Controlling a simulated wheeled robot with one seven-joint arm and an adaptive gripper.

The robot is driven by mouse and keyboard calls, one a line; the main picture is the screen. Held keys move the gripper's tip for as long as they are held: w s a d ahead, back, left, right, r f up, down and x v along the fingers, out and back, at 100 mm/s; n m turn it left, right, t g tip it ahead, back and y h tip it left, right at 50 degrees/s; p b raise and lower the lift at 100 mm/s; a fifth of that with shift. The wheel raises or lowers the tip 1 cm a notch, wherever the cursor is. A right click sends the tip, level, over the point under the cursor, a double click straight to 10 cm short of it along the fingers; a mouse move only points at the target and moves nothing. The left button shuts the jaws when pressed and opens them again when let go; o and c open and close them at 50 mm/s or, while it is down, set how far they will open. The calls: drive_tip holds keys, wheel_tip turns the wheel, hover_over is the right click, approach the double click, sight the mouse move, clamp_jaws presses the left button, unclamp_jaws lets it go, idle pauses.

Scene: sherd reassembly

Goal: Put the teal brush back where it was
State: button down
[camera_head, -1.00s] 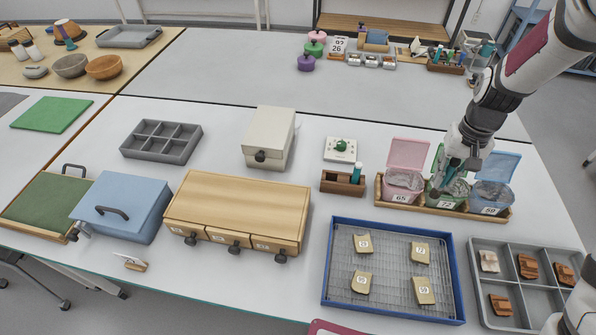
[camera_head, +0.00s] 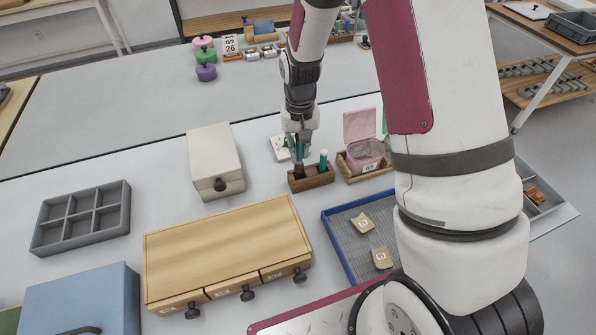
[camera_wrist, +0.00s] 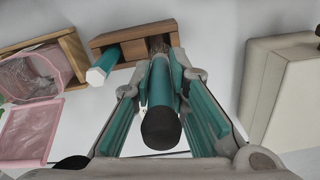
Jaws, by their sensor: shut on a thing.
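My gripper (camera_head: 299,143) is shut on a teal brush (camera_wrist: 160,92) with a black end. In the wrist view the brush lies between the teal finger pads, its black end towards the camera and its far end at the holder. The brown wooden holder (camera_head: 318,180) stands on the table below my gripper. The brush's dark lower part is upright at the holder's left part; I cannot tell how deep it sits. A second teal tool (camera_head: 323,161) with a pale end stands in the holder's right part, and it also shows in the wrist view (camera_wrist: 105,65).
A pink lidded bin (camera_head: 366,153) stands in a wooden tray right of the holder. A cream box (camera_head: 213,160) is to the left, and a wooden drawer unit (camera_head: 225,245) in front. My arm hides much of the blue-rimmed tray (camera_head: 343,245) and the other bins.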

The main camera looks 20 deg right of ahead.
sight(300, 162)
drive_tip(key=shift+d+f, duration=0.15)
drive_tip(key=shift+f, duration=3)
drive_tip(key=shift+f, duration=0.15)
drive_tip(key=c, duration=1.6)
unclamp_jaws()
drive_tip(key=shift+o, duration=0.2)
